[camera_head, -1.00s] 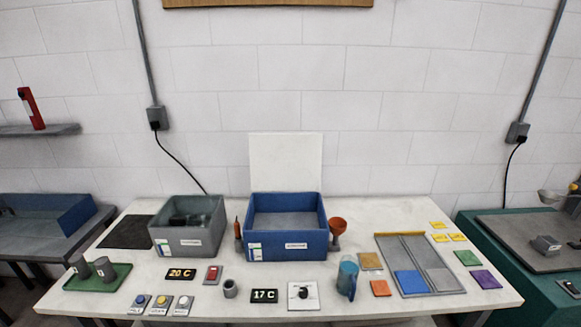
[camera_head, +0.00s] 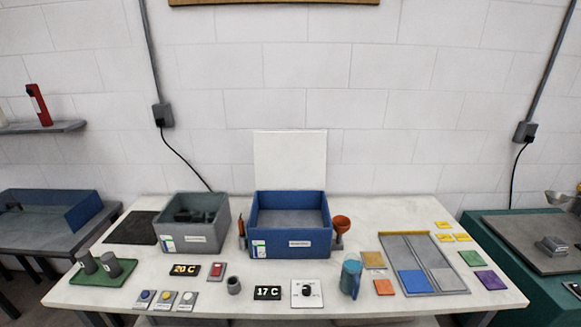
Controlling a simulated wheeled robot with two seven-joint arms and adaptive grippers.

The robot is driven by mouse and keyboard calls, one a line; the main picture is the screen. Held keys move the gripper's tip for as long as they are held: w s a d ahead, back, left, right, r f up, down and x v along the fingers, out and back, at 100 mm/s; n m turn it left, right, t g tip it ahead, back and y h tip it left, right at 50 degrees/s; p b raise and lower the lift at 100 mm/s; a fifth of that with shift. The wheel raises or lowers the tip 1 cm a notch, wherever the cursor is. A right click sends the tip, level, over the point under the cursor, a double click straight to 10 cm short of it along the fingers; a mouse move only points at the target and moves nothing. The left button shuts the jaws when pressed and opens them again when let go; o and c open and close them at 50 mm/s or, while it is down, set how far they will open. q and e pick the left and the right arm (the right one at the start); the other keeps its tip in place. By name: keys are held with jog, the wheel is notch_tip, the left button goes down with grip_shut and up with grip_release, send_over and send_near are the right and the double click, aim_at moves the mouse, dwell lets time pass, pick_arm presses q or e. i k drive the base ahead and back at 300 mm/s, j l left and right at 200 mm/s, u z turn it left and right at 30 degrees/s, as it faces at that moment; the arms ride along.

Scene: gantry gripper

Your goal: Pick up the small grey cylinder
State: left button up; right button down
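A small grey cylinder (camera_head: 234,286) with a dark, open-looking top stands upright near the front of the white table (camera_head: 350,222), left of the "17 C" display. Two larger dark grey cylinders, a left one (camera_head: 86,262) and a right one (camera_head: 111,265), stand on a green tray (camera_head: 124,276) at the table's left end. They carry pale markings too small to read. Neither of my grippers shows in this view.
A grey bin (camera_head: 195,240) with dark items and a blue bin (camera_head: 290,244) stand behind the small cylinder. Displays (camera_head: 267,293) (camera_head: 185,270), a red switch (camera_head: 217,267), a dial panel (camera_head: 307,293) and a blue jug (camera_head: 350,278) surround it. A divided tray (camera_head: 425,262) lies right.

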aim_at(111, 264)
jog(key=u, duration=1.5)
jog(key=k, duration=0.05)
